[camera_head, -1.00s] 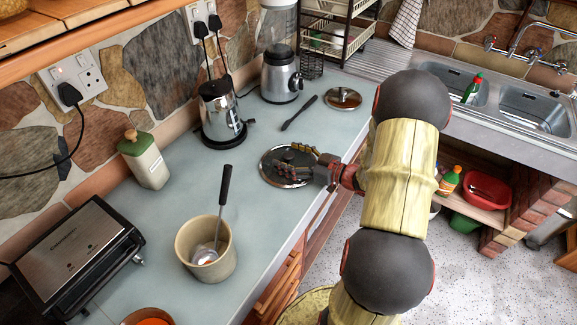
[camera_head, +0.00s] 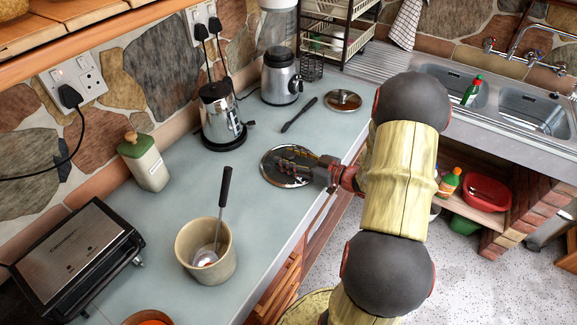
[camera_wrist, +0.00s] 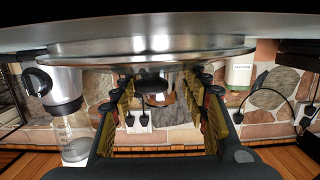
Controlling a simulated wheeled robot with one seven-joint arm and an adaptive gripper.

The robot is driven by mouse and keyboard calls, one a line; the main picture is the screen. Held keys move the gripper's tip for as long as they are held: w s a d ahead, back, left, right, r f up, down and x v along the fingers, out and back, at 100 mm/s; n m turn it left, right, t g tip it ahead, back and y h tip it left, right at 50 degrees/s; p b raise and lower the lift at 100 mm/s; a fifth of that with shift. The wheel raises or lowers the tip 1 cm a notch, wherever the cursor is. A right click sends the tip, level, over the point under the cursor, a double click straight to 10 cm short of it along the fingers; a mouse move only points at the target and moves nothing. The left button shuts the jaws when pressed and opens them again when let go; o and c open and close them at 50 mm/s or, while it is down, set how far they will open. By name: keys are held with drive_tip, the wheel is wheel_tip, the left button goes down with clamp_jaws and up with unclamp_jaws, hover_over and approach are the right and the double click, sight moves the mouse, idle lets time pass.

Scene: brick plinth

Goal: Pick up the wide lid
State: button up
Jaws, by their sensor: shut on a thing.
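The wide lid (camera_head: 270,168), a round shiny disc with a metal rim, lies on the grey counter near its front edge in the head view. My gripper (camera_head: 297,160) reaches over it from the right and is shut on its knob, hiding part of the lid. In the wrist view the picture is upside down. The lid (camera_wrist: 150,48) spans the top there, and its dark knob (camera_wrist: 155,92) sits between my two fingers. I cannot see a clear gap between the lid and the counter.
A smaller lid (camera_head: 343,99) and a dark utensil (camera_head: 299,114) lie beyond. A kettle (camera_head: 220,113), a blender base (camera_head: 280,76) and a green-topped bottle (camera_head: 146,164) stand along the wall. A beige pot (camera_head: 185,246) with a ladle stands nearer.

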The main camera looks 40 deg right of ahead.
drive_tip(key=shift+s+f, duration=0.1)
drive_tip(key=shift+f, duration=0.1)
drive_tip(key=c, duration=0.8)
